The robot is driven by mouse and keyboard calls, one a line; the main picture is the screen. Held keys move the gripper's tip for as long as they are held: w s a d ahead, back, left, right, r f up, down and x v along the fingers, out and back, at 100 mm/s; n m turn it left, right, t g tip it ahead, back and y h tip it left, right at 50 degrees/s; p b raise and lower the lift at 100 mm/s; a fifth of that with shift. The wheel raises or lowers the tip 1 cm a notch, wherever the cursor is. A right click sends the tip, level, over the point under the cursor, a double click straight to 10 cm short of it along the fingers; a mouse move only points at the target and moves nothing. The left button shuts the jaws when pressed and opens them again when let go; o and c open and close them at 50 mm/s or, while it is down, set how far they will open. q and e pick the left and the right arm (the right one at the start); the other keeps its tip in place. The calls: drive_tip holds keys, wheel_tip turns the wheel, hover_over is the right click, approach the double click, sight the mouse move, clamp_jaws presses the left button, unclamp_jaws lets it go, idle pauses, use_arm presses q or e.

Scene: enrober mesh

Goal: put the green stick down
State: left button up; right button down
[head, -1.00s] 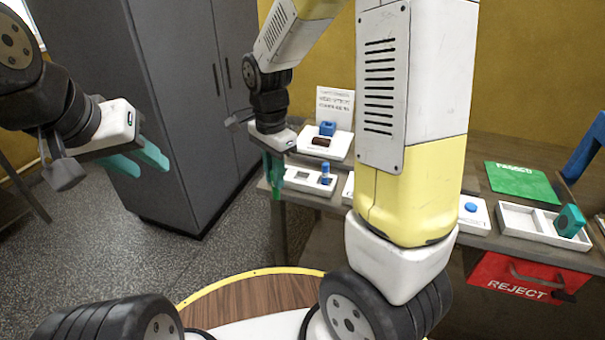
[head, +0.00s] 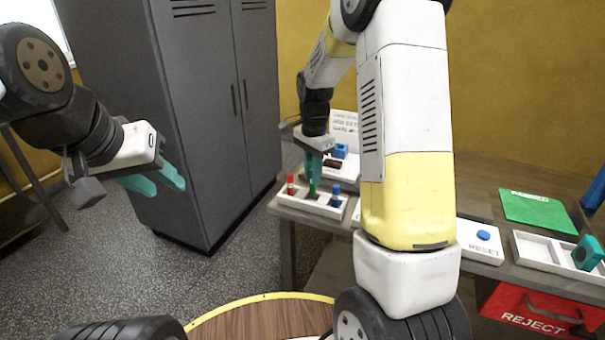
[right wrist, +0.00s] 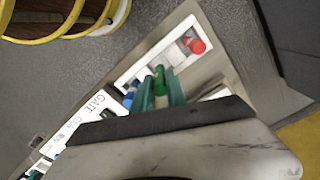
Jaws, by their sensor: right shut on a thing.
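My right gripper (head: 314,172) is shut on the green stick (head: 311,191) and holds it upright at the middle of a small white tray (head: 324,211). In the right wrist view the green stick (right wrist: 160,90) stands between the two teal fingers. A red stick (head: 290,184) stands at the tray's left end and a blue stick (head: 336,194) at its right end. I cannot tell whether the green stick's lower end touches the tray. My left gripper (head: 160,182) is open and empty, over the floor at the left.
Behind the tray is a white unit with a blue block (head: 341,150). To the right are a white box with a blue button (head: 483,236), a green mat (head: 538,212), a divided tray (head: 527,250) and a red reject bin (head: 530,312). A grey cabinet (head: 215,110) stands left of the table.

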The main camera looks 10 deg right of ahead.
sight(312, 194)
drive_tip(key=shift+f, duration=1.65)
drive_tip(key=shift+f, duration=0.1)
drive_tip(key=c, duration=1.3)
unclamp_jaws()
drive_tip(key=shift+c, duration=0.2)
wheel_tip(312, 194, up, 12)
drive_tip(key=s+a+r+n+t+y, duration=0.1)
drive_tip(key=s+r+n+t, duration=0.2)
drive_tip(key=s, duration=0.9)
drive_tip(key=s+a+r+n+t+y, duration=0.1)
drive_tip(key=s+r+n+t, duration=0.2)
drive_tip(key=s+r+n, duration=0.3)
drive_tip(key=s+n, duration=0.3)
drive_tip(key=s, duration=0.3)
drive_tip(key=shift+s+a+r+n, duration=0.15)
drive_tip(key=shift+r+n, duration=0.1)
drive_tip(key=shift+n, duration=0.15)
